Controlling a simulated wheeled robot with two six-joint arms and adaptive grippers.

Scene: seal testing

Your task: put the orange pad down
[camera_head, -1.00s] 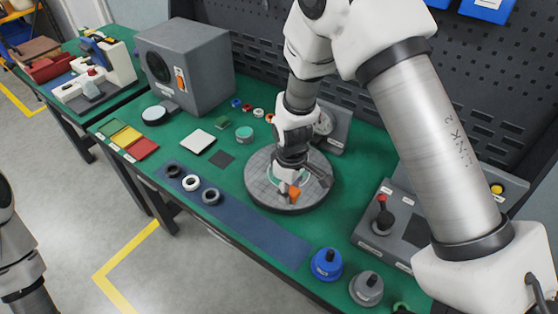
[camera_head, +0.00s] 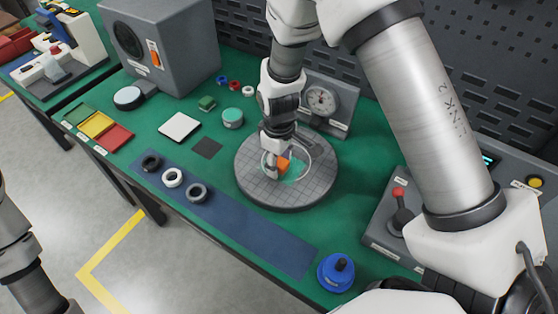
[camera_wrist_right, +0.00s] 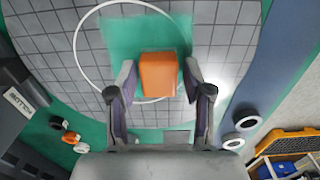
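The orange pad (camera_head: 283,164) is at the round grey gridded plate (camera_head: 310,196), over or beside a teal patch (camera_head: 295,171). In the right wrist view the orange pad (camera_wrist_right: 159,75) lies between the fingertips of my right gripper (camera_wrist_right: 160,76), with the teal patch (camera_wrist_right: 120,40) behind it. The fingers are closed about its sides, though contact is hard to see. My right gripper (camera_head: 273,167) points down at the plate and partly hides the pad. Whether the pad touches the plate is unclear. Only links of my left arm show at lower left; its gripper is out of view.
A dial gauge (camera_head: 321,100) stands behind the plate. A blue mat (camera_head: 245,229) with several rings lies in front. A blue knobbed piece (camera_head: 336,271) is at lower right, and a joystick box (camera_head: 385,232) at right. A white tile (camera_head: 180,127) lies to the left.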

